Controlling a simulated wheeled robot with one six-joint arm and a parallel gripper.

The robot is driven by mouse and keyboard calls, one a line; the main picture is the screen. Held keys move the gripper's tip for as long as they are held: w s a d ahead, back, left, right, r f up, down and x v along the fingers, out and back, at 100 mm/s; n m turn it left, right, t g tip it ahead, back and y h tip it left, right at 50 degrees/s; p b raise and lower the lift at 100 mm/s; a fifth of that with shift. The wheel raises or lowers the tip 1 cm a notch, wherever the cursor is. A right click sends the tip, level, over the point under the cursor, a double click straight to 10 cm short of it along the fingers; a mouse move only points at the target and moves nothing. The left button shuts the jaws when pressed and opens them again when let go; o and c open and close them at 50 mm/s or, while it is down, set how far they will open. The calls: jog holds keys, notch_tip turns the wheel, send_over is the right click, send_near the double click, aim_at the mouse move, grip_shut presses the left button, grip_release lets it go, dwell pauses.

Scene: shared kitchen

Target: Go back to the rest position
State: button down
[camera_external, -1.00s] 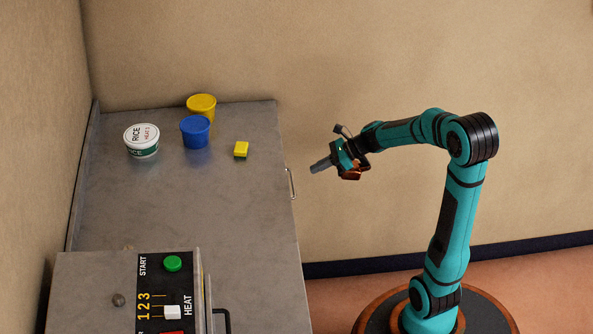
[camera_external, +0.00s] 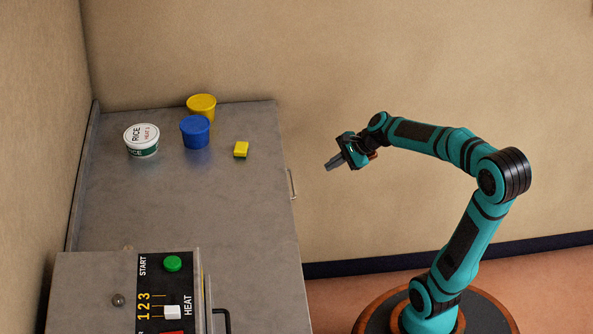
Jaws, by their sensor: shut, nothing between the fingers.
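My gripper (camera_external: 334,163) is shut and empty. It hangs in the air to the right of the grey counter (camera_external: 180,210), beyond the counter's right edge, and points left and slightly down. My arm rises from its round base at the lower right, bends at the elbow and reaches left. The gripper touches nothing.
On the counter stand a white rice tub (camera_external: 141,140), a blue tub (camera_external: 195,132), a yellow tub (camera_external: 201,105) and a yellow-green sponge (camera_external: 241,149). A heater panel (camera_external: 165,290) with a green button (camera_external: 172,264) is at the front. A handle (camera_external: 291,184) sticks out from the counter's right side.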

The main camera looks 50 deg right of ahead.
jog(key=s+a+r+n+t+h, duration=0.2)
jog(key=s+r+n+t, duration=0.2)
jog(key=r+n, duration=0.6)
jog(key=s+a+r+n+t+h, duration=0.2)
jog(key=s+r+n+t, duration=0.3)
jog(key=s+r+n, duration=0.4)
notch_tip(320, 180, up, 5)
jog(key=shift+s+a+f+n+t+h, duration=0.1)
jog(key=shift+s+a+n+t+h, duration=0.15)
jog(key=shift+a+n+h, duration=0.4)
jog(key=shift+a+y, duration=0.15)
jog(key=shift+y, duration=0.1)
